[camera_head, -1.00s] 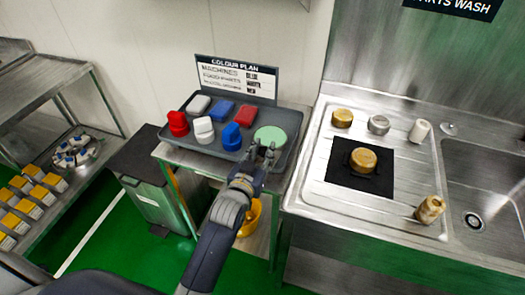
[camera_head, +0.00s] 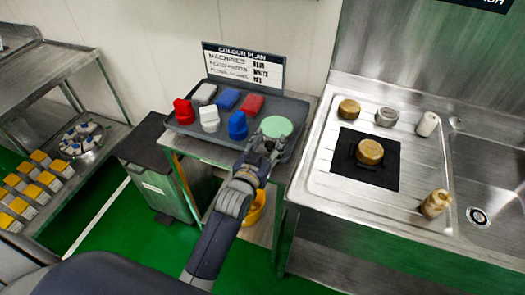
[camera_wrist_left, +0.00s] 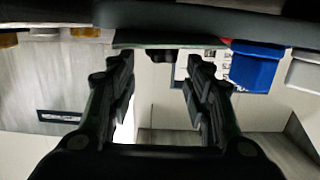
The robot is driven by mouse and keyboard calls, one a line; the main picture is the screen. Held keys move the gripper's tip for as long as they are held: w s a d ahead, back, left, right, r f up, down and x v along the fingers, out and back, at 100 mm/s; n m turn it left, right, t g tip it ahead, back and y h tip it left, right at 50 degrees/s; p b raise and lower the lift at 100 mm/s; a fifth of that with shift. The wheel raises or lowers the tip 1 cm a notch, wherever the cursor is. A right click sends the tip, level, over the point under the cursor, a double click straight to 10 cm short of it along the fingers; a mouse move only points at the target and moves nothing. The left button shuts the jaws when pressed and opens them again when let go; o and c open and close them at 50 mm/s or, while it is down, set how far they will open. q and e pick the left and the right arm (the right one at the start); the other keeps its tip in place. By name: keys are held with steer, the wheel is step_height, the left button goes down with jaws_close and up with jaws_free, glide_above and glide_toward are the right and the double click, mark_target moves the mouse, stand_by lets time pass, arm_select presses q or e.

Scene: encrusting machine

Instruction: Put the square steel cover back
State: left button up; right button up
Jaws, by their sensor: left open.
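I cannot make out a square steel cover in either view. My left gripper (camera_head: 265,142) is over the front right of the grey tray (camera_head: 206,146), by the pale green disc (camera_head: 276,126), and overlaps the disc's lower edge in the picture. In the left wrist view its two fingers (camera_wrist_left: 158,68) stand apart with nothing between them. Whether it touches the disc or tray, I cannot tell. My right gripper is not in view.
The tray holds red, white and blue brushes (camera_head: 238,125) and coloured blocks, below a colour plan sign (camera_head: 243,66). At right, a steel drainboard (camera_head: 320,185) carries a black mat (camera_head: 345,178), a brass part (camera_head: 369,152) and several small parts. A bin (camera_head: 155,190) stands left.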

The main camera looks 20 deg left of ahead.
arm_select(q)
steer(key=shift+s+r, duration=0.2)
steer(key=shift+r, duration=0.25)
steer(key=s+r+b, duration=0.1)
steer(key=s, duration=1)
steer(key=shift+s+a+r+b, duration=0.2)
steer(key=shift+s+r+b, duration=0.05)
steer(key=shift+r+b, duration=0.1)
steer(key=s+d+f+g, duration=0.1)
steer(key=s+f+g, duration=0.15)
steer(key=f, duration=0.85)
steer(key=s+d+f+m+g+h, duration=0.1)
steer(key=s+f+g, duration=0.15)
steer(key=f, duration=0.85)
steer(key=s+d+f+g, duration=0.1)
steer(key=s+f+g, duration=0.15)
steer(key=f, duration=0.85)
steer(key=s+a+f+g, duration=0.3)
steer(key=s+f+g, duration=0.1)
steer(key=s+f, duration=0.9)
steer(key=s+a+f+g, duration=0.2)
steer(key=s+a+f, duration=0.1)
steer(key=s, duration=0.6)
steer(key=s+a+f+m+g+y, duration=0.1)
steer(key=s+a+f+g, duration=0.1)
steer(key=s+f, duration=0.4)
steer(key=s+a, duration=0.1)
steer(key=s, duration=0.2)
steer(key=shift+s+y, duration=0.25)
steer(key=shift+y, duration=0.05)
